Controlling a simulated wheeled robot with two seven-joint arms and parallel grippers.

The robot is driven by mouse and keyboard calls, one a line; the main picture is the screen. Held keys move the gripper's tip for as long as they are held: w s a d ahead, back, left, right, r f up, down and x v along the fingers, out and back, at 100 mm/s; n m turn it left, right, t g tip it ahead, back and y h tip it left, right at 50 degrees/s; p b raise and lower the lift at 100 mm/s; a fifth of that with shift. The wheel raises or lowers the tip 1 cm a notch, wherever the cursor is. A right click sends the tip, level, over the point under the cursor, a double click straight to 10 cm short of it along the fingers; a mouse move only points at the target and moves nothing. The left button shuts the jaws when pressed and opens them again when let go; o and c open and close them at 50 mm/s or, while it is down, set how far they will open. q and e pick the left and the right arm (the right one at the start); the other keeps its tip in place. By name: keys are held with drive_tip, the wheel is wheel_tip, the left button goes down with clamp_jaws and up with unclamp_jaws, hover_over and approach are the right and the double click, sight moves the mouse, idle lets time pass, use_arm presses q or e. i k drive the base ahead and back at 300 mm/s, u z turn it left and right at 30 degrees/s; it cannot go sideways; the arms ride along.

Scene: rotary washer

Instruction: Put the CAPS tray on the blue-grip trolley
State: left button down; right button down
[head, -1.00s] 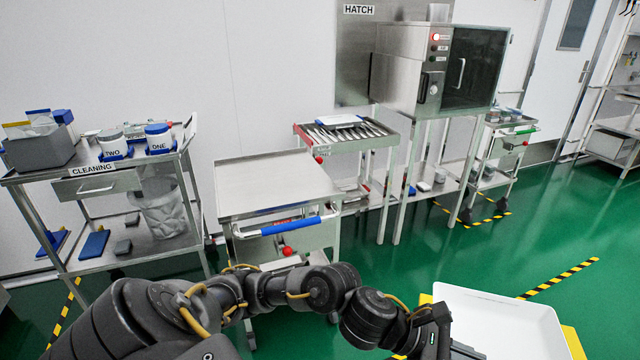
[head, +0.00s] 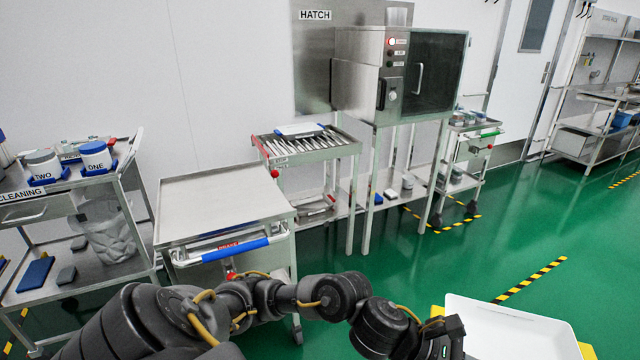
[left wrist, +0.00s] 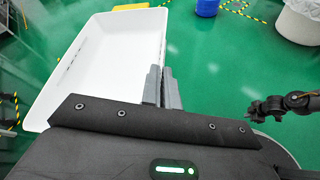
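The blue-grip trolley (head: 215,195) stands left of centre in the head view, with a bare steel top, a blue handle (head: 236,250) and a red knob under it. A deep white tray (head: 510,330) is at the lower right; it also fills the upper left of the left wrist view (left wrist: 105,60). No CAPS lettering is visible on it. My left gripper (left wrist: 163,88) is at the tray's side wall, its two grey fingers close together with the wall's edge between them. A dark jointed arm, apparently my right, shows in the left wrist view; its gripper (left wrist: 255,108) is too small to read.
The CLEANING trolley (head: 75,210) stands at the left. A rack cart (head: 305,145) stands behind the blue-grip trolley, beside the steel hatch machine (head: 400,75). A further trolley (head: 470,150) is beyond. Green floor (head: 500,245) is open at the right.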

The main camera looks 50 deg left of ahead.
sight(223, 204)
drive_tip(key=i, duration=1.95)
drive_tip(key=u, duration=0.85)
drive_tip(key=i, duration=1.05)
drive_tip(key=u, duration=1.65)
drive_tip(key=i, duration=0.7)
drive_tip(key=u, duration=0.55)
